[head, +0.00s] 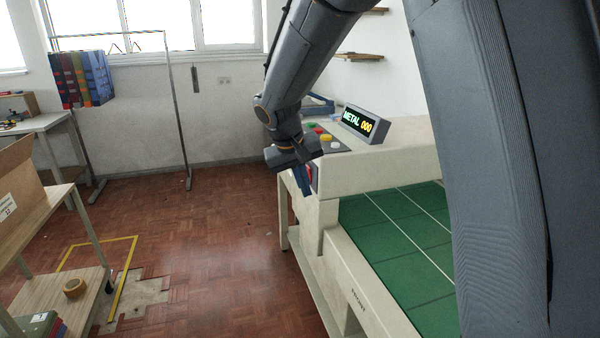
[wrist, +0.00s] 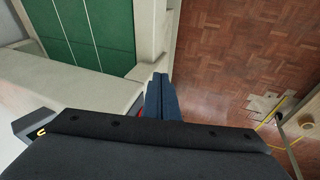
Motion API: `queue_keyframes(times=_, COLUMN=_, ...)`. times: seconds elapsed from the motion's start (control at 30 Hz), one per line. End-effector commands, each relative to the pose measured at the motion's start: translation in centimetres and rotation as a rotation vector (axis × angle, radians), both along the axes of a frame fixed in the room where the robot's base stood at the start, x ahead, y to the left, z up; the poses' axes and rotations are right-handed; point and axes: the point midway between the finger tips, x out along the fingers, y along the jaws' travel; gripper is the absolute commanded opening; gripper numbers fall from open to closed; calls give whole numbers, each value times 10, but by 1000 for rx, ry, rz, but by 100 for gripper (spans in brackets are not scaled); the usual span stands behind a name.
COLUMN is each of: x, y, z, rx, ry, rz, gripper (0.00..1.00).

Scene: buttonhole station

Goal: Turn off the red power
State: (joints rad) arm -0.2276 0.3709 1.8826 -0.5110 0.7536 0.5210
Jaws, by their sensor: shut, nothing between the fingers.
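The machine (head: 385,150) is a cream bench with a green bed (head: 400,235). On its left end face, a red part (head: 314,175), perhaps the red power switch, shows just beside my gripper (head: 304,184) and is mostly hidden by it. My gripper points down, shut and empty, close to that end face; I cannot tell whether it touches the red part. In the wrist view, my gripper's dark blue fingers (wrist: 160,92) lie together, with a sliver of red (wrist: 143,113) at their left edge.
A display (head: 363,124) reading "METAL 000" and several coloured buttons (head: 326,138) sit on the machine's top. A wooden trolley (head: 50,205) stands at left, with a rack of coloured cloths (head: 85,78) behind.

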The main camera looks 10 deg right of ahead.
Motion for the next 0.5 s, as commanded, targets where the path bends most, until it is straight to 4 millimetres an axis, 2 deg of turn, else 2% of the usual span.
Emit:
queue_keyframes(times=0.03, x=23, y=10, z=2, rx=-25, ry=-27, rz=1, gripper=0)
queue_keyframes(times=0.2, x=81, y=35, z=19, rx=-99, ry=-125, rz=-19, gripper=0)
queue_keyframes(times=0.3, x=105, y=47, z=29, rx=-129, ry=-176, rz=-33, gripper=0)
queue_keyframes(times=0.5, x=129, y=60, z=41, rx=-159, ry=-235, rz=-51, gripper=0)
